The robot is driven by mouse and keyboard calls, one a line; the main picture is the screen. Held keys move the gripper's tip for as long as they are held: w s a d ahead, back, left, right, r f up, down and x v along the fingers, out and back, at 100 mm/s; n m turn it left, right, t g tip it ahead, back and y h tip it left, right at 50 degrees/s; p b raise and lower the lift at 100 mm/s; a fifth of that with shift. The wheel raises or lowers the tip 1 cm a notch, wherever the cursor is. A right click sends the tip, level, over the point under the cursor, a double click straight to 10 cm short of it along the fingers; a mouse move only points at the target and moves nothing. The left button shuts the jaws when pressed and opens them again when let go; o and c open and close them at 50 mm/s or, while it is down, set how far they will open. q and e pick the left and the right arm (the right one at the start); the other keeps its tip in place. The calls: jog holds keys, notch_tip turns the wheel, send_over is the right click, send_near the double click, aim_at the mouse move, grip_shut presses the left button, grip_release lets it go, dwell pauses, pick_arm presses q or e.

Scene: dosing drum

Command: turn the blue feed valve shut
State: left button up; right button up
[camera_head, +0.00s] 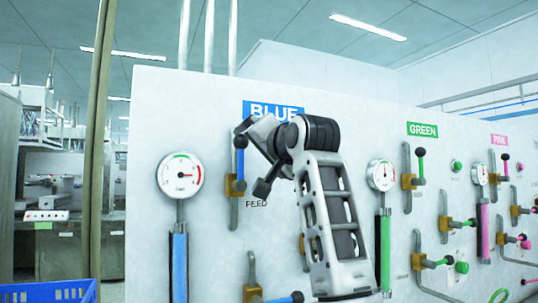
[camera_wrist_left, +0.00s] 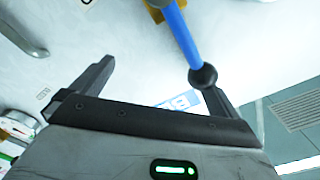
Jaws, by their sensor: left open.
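The blue feed valve has an upright blue lever (camera_head: 240,162) on a brass body (camera_head: 235,187), on a grey vertical pipe under the BLUE sign and beside the FEED label. My left gripper (camera_head: 253,157) is just right of this lever in the head view. It is open, its fingers facing the panel. In the left wrist view the blue lever (camera_wrist_left: 182,36) runs down from the brass body to a dark ball end. The ball overlaps the edge of the right finger of my left gripper (camera_wrist_left: 160,78); I cannot tell whether they touch. My right gripper is out of view.
A gauge (camera_head: 180,175) above a blue sight tube (camera_head: 180,262) stands left of the valve. A lower blue-handled valve (camera_head: 285,298) is partly cut off. Green and pink valves fill the panel's right side. A blue crate (camera_head: 50,292) is at the lower left.

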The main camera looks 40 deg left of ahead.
pick_arm(q)
jog(key=shift+w+d+f, duration=0.2)
jog(key=shift+w+f, duration=0.05)
jog(key=shift+w, duration=0.15)
jog(key=shift+w+d+f, duration=0.25)
jog(key=shift+w+f, duration=0.25)
jog(key=shift+f, duration=0.15)
jog(key=w+f+b, duration=0.1)
jog(key=f, duration=0.1)
jog(key=d+f+b, duration=0.1)
jog(key=f, duration=0.1)
jog(key=w+f+b, duration=0.1)
jog(key=f+b, duration=0.1)
jog(key=shift+w+d+f, duration=0.25)
jog(key=shift+w+f, duration=0.1)
jog(key=shift+f, duration=0.05)
dwell(0.4)
jog(key=shift+f, duration=0.1)
